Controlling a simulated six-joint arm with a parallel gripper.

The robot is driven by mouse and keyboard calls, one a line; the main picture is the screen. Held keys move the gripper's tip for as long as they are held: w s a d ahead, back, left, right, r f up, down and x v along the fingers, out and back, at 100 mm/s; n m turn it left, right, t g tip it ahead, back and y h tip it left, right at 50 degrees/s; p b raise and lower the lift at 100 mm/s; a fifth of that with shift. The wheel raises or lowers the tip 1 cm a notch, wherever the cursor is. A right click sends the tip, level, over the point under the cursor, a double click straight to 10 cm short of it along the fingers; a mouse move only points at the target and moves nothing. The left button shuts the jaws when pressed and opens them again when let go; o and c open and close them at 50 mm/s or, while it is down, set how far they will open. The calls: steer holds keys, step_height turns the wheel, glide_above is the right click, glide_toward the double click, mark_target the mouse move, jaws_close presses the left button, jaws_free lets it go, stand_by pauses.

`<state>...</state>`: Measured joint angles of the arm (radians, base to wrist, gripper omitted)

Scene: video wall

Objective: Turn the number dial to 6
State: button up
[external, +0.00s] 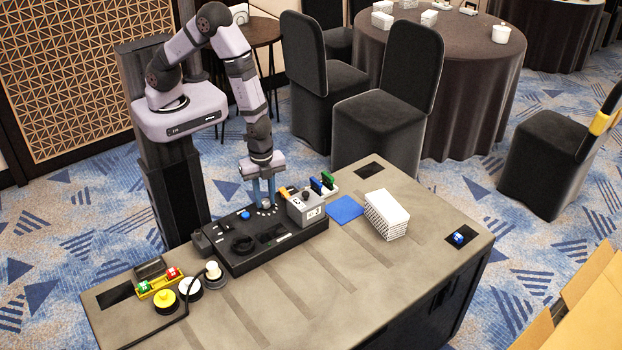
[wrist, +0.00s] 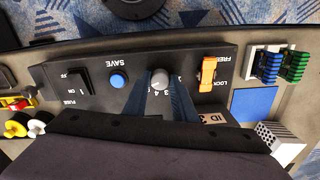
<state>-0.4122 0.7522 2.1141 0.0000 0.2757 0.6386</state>
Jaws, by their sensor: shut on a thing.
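The number dial (wrist: 158,80) is a small pale grey knob on the black control panel (wrist: 215,55), with small numerals around it. In the wrist view my gripper (wrist: 159,86) has its two blue fingers on either side of the knob, shut on it. Which numeral the dial points to is not clear; the fingers cover part of the number ring. In the external view my gripper (external: 263,192) reaches down to the panel's back part, with the knob mostly hidden between the fingers.
A blue SAVE button (wrist: 119,80) and an orange lock switch (wrist: 208,72) flank the dial. A grey box (external: 305,208) stands close to my gripper on the right. A blue mat (external: 345,208) and a white stack (external: 386,215) lie further right. The table's front is largely clear.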

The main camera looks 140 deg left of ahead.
mark_target(265, 201)
steer(key=shift+m, duration=0.6)
steer(key=o, duration=1)
steer(key=shift+o, duration=0.2)
steer(key=shift+r+b, duration=0.7)
steer(key=shift+r, duration=3)
